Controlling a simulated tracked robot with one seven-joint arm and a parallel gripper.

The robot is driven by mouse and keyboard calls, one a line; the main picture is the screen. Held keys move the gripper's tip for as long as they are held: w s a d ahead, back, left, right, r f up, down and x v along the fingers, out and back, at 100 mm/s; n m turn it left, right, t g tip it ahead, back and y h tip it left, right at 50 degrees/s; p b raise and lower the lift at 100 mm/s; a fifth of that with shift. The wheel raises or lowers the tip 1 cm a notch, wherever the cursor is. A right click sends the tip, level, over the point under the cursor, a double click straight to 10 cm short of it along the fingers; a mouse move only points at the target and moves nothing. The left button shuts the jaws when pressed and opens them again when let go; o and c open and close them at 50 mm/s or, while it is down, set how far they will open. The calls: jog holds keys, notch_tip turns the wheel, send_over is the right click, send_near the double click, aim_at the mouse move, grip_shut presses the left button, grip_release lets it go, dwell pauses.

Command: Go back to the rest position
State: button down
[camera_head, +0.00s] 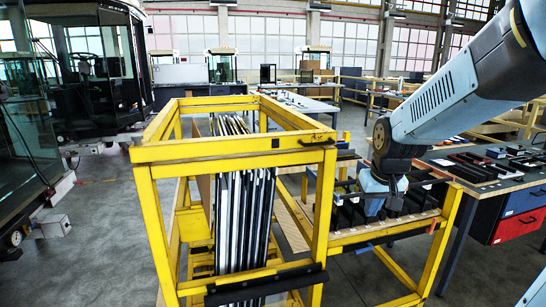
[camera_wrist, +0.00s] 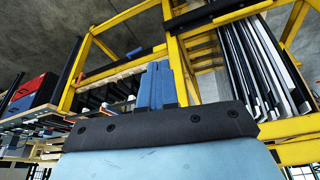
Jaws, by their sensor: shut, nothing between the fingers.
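My arm (camera_head: 450,100) reaches in from the upper right in the head view. Its wrist (camera_head: 388,170) hangs low behind the right side of the yellow trolley (camera_head: 240,155), over the trolley's lower side rack. In the wrist view my gripper (camera_wrist: 160,68) shows as blue fingers close together, with nothing visible between them. The wrist view also shows the yellow frame (camera_wrist: 176,65) close beyond the fingers.
Several upright panels (camera_head: 243,215) stand inside the trolley. A workbench with red and blue drawers (camera_head: 518,225) stands at the right, near my arm. A glass-walled cab (camera_head: 90,70) is at the left. The grey floor (camera_head: 100,240) between cab and trolley is clear.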

jog(key=s+r+t, duration=0.1)
jog(key=s+r, duration=0.3)
jog(key=s, duration=0.3)
jog(key=s+r, duration=0.4)
jog(key=s, duration=0.4)
jog(key=shift+s+a+r+t, duration=0.2)
jog(key=shift+s+r+t, duration=0.1)
jog(key=shift+r+t, duration=0.1)
jog(key=c, duration=1.8)
grip_release()
jog(key=shift+c, duration=0.2)
